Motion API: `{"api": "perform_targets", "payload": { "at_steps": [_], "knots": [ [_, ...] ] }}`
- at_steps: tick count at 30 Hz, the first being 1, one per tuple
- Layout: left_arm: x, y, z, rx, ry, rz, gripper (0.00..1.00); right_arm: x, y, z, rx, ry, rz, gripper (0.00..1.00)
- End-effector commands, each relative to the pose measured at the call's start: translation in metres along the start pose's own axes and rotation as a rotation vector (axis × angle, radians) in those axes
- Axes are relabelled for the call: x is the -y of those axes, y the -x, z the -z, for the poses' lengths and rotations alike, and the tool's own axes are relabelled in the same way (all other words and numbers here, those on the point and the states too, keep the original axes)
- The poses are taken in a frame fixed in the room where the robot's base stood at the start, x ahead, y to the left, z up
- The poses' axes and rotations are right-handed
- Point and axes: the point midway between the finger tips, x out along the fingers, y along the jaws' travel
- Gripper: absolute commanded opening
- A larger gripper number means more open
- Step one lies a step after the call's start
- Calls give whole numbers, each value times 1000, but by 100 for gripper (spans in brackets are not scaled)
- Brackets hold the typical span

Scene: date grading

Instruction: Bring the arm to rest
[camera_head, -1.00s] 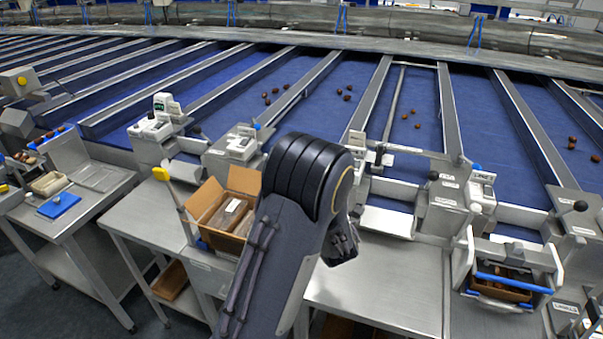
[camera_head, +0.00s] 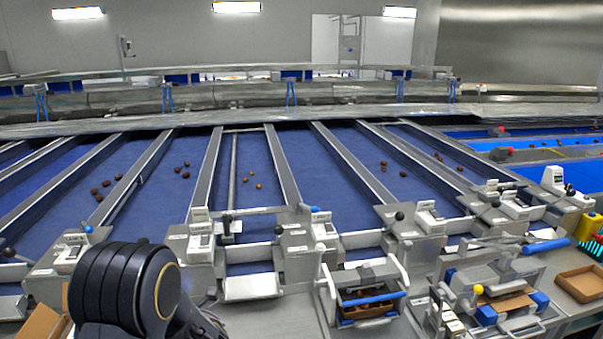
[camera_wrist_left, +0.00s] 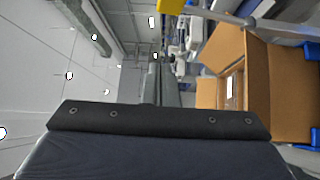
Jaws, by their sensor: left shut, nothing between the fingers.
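My left arm shows in the head view as a black ribbed joint (camera_head: 125,290) at the lower left, with dark links running down out of the frame. The fingertips are not visible there. In the left wrist view a dark bar with bolts, part of my left gripper (camera_wrist_left: 158,118), spans the lower middle. The gripper is shut and holds nothing. My right arm and gripper are in neither view.
Beside the left gripper an open cardboard box (camera_wrist_left: 285,90) shows in the wrist view. Blue sorting lanes (camera_head: 330,185) with several dates lie ahead. Sealing stations (camera_head: 365,290) with levers line the near edge, and a brown tray (camera_head: 582,283) is at the right.

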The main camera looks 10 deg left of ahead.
Motion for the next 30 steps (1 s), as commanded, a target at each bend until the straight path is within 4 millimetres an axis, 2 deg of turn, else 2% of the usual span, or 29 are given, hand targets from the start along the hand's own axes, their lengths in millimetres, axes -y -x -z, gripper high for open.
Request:
{"api": "perform_targets", "payload": {
  "at_steps": [2, 3, 5, 6, 8, 9, 13, 15, 18, 19, 21, 24, 27, 30],
  "knots": [
    [6, -2, 42, -149, 217, 101, 0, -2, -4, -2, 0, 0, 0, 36],
    [13, 2, 66, -249, 366, 162, 0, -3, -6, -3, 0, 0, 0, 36],
    [25, 14, 103, -424, 617, 248, 0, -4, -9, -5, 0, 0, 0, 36],
    [34, 27, 124, -552, 792, 298, 0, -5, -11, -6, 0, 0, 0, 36],
    [47, 52, 150, -751, 1053, 355, 0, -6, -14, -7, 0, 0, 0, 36],
    [54, 70, 163, -889, 1222, 382, 0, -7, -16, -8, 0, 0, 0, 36],
    [70, 138, 182, -1372, 1735, 407, 0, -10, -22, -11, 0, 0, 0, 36],
    [70, 175, 181, -1660, 1976, 381, 0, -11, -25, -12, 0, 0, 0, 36],
    [62, 224, 171, -2102, 2243, 296, 0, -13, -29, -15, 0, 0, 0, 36],
    [58, 237, 168, 2131, -2191, -246, 0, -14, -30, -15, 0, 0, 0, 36],
    [48, 262, 158, 2040, -1915, -133, 0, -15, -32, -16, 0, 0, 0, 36],
    [32, 287, 147, 1942, -1607, -18, 0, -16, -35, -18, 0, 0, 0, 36],
    [21, 301, 140, 1886, -1412, 50, 0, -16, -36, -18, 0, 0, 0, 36],
    [16, 308, 137, 1862, -1323, 81, 0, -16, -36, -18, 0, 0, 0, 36]
  ]
}}
